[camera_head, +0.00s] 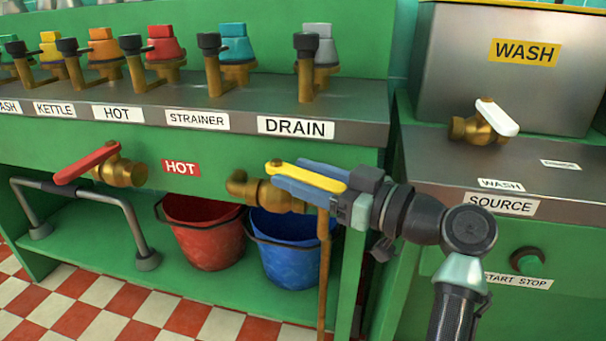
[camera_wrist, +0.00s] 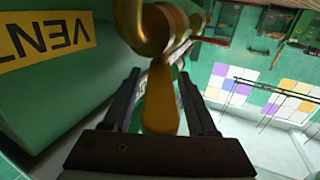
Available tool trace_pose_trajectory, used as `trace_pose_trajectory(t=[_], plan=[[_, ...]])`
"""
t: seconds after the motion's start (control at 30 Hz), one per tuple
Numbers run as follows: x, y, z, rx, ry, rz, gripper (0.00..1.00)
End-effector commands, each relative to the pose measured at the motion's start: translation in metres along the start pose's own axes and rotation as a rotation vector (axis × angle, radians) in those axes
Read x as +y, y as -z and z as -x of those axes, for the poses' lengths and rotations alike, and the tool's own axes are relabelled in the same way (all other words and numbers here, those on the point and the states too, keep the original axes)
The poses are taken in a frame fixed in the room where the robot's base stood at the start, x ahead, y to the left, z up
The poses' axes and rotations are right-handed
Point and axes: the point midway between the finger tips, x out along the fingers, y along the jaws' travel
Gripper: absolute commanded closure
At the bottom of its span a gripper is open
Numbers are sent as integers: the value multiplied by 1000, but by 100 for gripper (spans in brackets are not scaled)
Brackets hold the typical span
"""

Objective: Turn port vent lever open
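The yellow vent lever (camera_head: 318,174) sits on a brass valve (camera_head: 244,188) on the green front panel, below the DRAIN label. In the head view it runs roughly sideways, pointing right. My gripper (camera_head: 287,173) reaches it from the right, with its bluish fingers on both sides of the lever. In the wrist view the lever (camera_wrist: 161,105) lies between the two dark fingers of my gripper (camera_wrist: 159,78), with a gap visible on each side. The gripper is open around it. A yellow VENT label (camera_wrist: 45,45) shows inverted at the left.
A red-handled HOT valve (camera_head: 88,163) is on the panel's left. A red bucket (camera_head: 205,235) and a blue bucket (camera_head: 290,250) stand below. A brown vertical pipe (camera_head: 323,270) runs down beneath the lever. A white-handled WASH valve (camera_head: 497,117) is at the right.

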Motion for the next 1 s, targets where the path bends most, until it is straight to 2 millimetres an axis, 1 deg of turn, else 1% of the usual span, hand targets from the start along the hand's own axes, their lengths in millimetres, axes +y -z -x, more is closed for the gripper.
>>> trace_pose_trajectory(t=[0.3, 0.37, 0.43, 0.57, 0.8, 0.9, 1.0], plan=[[0, 1, 1, 2, -1, 0, 35], [0, 1, 4, 3, -2, -1, 35], [1, 3, 11, 4, -3, -1, 35], [1, 4, 34, 2, -5, -2, 35], [1, 5, 88, 3, -5, -2, 35], [1, 3, 106, 2, -5, -2, 35], [0, 2, 119, 2, -2, -2, 35]])
